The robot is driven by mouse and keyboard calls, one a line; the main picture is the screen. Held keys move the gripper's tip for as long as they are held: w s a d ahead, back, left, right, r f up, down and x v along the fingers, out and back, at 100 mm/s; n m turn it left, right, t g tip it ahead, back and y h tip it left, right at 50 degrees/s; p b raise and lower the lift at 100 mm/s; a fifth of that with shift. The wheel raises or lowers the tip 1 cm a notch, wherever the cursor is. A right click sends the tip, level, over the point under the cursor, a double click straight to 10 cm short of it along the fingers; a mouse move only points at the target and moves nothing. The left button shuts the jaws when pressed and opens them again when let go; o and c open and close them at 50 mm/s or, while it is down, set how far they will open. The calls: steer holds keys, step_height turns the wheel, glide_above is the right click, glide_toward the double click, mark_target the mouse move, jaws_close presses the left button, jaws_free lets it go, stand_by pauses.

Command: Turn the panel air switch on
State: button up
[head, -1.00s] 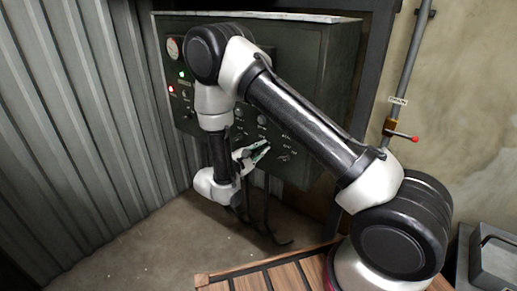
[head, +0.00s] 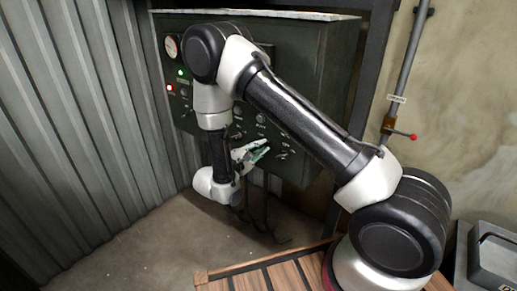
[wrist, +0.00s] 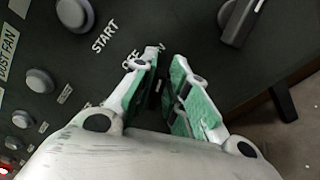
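The dark green control panel (head: 310,75) stands at the back in the head view. My gripper (head: 267,147) is at the lower part of its face. In the wrist view, my gripper (wrist: 164,62) has its two green-padded fingers apart, with a narrow gap between them. The fingertips are at the OFF and ON lettering (wrist: 131,59) on the panel. A small dark part shows between the fingers; I cannot tell whether it is the air switch lever. The fingers hide most of this spot, and I cannot tell whether they touch anything.
A round knob (wrist: 75,14) marked START is left of the fingers, and a larger dark handle (wrist: 242,20) is at upper right. A green lamp (head: 180,72) and a red lamp (head: 170,88) are lit. A corrugated wall (head: 75,120) stands left, and a wooden slatted platform (head: 270,272) lies in front.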

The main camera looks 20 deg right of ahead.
steer(key=shift+o, duration=0.8)
steer(key=shift+d, duration=0.1)
steer(key=v, duration=1.2)
